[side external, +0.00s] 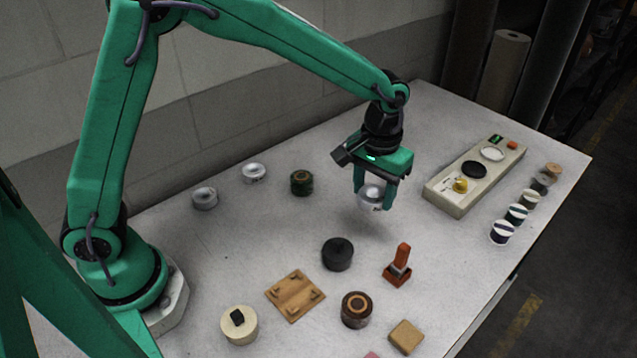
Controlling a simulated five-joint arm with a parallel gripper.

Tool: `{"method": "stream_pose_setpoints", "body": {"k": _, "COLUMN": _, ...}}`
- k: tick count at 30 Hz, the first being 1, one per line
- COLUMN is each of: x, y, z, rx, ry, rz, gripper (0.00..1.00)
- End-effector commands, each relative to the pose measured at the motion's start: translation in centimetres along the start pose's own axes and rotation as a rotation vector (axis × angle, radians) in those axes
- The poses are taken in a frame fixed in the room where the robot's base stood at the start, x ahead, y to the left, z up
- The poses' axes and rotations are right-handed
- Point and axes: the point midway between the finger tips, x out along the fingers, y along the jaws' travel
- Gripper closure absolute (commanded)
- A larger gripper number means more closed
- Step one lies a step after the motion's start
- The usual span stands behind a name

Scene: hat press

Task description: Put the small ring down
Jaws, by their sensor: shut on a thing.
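My gripper (374,201) points down over the middle right of the table, shut on a short, pale metallic round piece with dark marking, which I take to be the small ring (371,191). The fingers hide part of its sides. The ring appears held above the grey tabletop, with a soft shadow below it. Two similar pale metallic pieces stand at the back left, one at the left (204,198) and one a little farther right (253,173).
A beige control box (450,198) and several spools (516,215) stand at right. Bare tabletop surrounds the gripper.

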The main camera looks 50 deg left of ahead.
Motion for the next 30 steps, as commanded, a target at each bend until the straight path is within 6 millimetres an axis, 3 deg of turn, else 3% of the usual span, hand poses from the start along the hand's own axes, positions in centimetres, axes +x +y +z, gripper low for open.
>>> {"method": "stream_pose_setpoints", "body": {"k": 11, "x": 0.0, "y": -0.2, "z": -0.1, "rx": -0.001, "ry": 0.001, "rz": 0.0, "gripper": 0.75}}
{"method": "stream_pose_setpoints", "body": {"k": 17, "x": 0.0, "y": -1.8, "z": -1.1, "rx": -0.011, "ry": 0.0, "rz": 0.0, "gripper": 0.75}}
{"method": "stream_pose_setpoints", "body": {"k": 23, "x": -0.1, "y": -5.6, "z": -3.1, "rx": -0.029, "ry": 0.001, "rz": 0.0, "gripper": 0.75}}
{"method": "stream_pose_setpoints", "body": {"k": 30, "x": -0.2, "y": -12.3, "z": -5.6, "rx": -0.055, "ry": 0.0, "rz": 0.0, "gripper": 0.75}}
